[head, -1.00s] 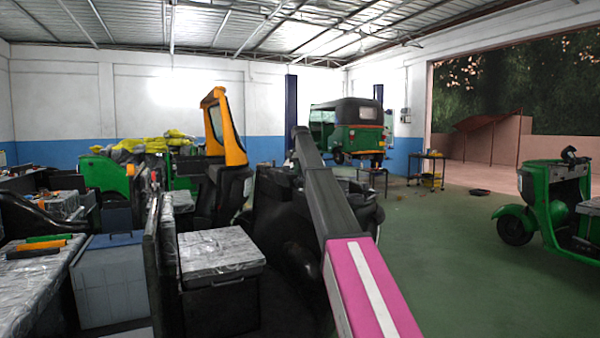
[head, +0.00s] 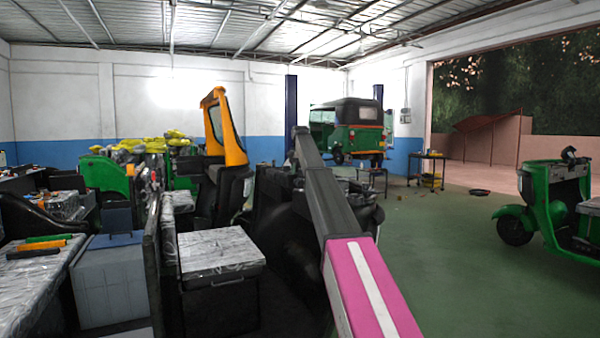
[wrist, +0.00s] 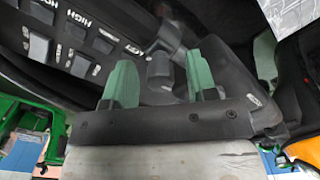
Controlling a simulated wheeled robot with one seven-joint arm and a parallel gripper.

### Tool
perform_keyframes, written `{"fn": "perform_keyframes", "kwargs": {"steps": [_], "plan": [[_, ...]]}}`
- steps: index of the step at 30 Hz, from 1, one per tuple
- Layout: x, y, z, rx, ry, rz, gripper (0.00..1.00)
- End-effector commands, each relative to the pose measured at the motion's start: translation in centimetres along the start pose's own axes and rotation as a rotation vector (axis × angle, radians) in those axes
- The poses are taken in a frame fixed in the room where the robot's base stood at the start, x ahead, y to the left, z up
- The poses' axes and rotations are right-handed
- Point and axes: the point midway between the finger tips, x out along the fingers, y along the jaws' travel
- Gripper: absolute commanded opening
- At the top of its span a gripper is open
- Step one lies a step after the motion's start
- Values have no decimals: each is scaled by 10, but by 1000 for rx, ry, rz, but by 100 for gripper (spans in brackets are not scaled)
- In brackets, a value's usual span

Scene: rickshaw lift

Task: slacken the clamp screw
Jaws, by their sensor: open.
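My gripper (wrist: 158,58) shows in the wrist view, with two green fingers standing apart above a dark crossbar. It is open. A small dark grey block (wrist: 159,68) shows between the fingers; I cannot tell whether it is touched or lies beyond them. I cannot make out a clamp screw in either view. In the head view my arm rises from the lower right and bends down into dark clutter, and the gripper cannot be made out there.
Black panels marked HIGH (wrist: 85,30) fill the wrist view's upper left. In the head view, a grey-topped box (head: 218,250) and grey bin (head: 112,283) crowd the left. A green rickshaw (head: 545,205) stands at right. Green floor (head: 440,260) is clear at centre right.

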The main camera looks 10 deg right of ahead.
Motion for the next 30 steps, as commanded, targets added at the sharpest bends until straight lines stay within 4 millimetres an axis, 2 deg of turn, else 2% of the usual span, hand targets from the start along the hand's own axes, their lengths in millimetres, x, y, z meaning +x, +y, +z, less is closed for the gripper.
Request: {"fn": "perform_keyframes", "kwargs": {"steps": [8,22,25,30], "plan": [[-17,0,-1,0,0,0,52],[-97,0,-1,0,1,0,52],[-106,0,-1,0,0,0,52],[-108,0,0,0,0,0,52]]}}
